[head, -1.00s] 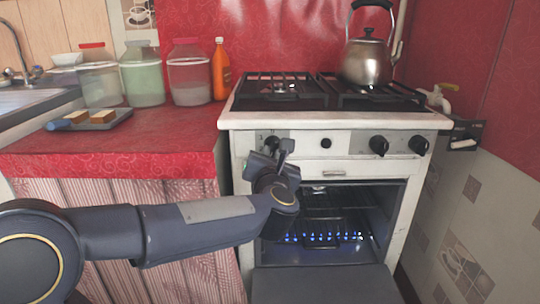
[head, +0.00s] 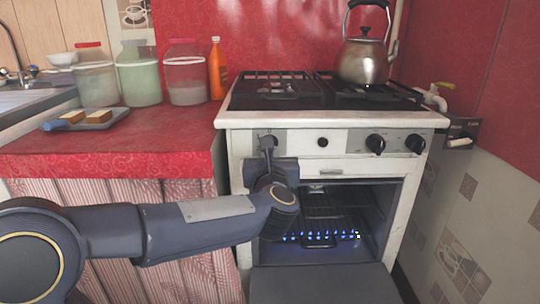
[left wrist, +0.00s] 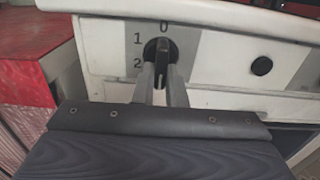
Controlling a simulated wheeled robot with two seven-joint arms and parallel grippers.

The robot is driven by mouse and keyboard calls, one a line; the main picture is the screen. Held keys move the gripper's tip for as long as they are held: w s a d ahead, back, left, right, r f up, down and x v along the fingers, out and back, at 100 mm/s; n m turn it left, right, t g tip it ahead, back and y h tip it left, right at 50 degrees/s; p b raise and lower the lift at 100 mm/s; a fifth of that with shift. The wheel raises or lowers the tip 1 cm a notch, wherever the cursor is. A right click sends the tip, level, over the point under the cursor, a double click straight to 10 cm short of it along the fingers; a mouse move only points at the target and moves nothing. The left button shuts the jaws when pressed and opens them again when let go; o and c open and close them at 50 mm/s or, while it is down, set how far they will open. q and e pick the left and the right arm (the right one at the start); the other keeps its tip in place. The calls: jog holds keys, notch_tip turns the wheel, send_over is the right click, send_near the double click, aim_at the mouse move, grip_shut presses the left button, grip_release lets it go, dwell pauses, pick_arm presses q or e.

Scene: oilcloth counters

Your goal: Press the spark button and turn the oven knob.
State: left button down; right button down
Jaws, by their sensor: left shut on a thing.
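The white stove (head: 236,170) stands ahead of me. The oven knob (left wrist: 160,48) is black, at the left end of the stove's front panel, beside the marks 0, 1 and 2. Its grip bar stands about upright under the 0 in the left wrist view. My left gripper (head: 268,146) is shut on this knob, one finger on each side; it also shows in the left wrist view (left wrist: 161,80). In the head view the gripper hides most of the knob. The spark button (head: 323,142), round and black, sits right of the knob, untouched; it also shows in the left wrist view (left wrist: 262,66). My right gripper is out of view.
The oven door (head: 325,284) hangs open below, with blue flames (head: 318,237) inside. Two more black knobs (head: 375,144) (head: 415,143) sit at the panel's right. A kettle (head: 365,60) stands on the hob. The red counter (head: 150,150) holds jars and a tray.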

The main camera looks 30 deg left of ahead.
pick_arm(q)
jog(key=shift+f, duration=0.1)
jog(key=c, duration=1.5)
grip_release()
jog(key=p+v, duration=0.1)
jog(key=v, duration=0.7)
jog(key=shift+a+p, duration=0.1)
jog(key=shift+p, duration=0.3)
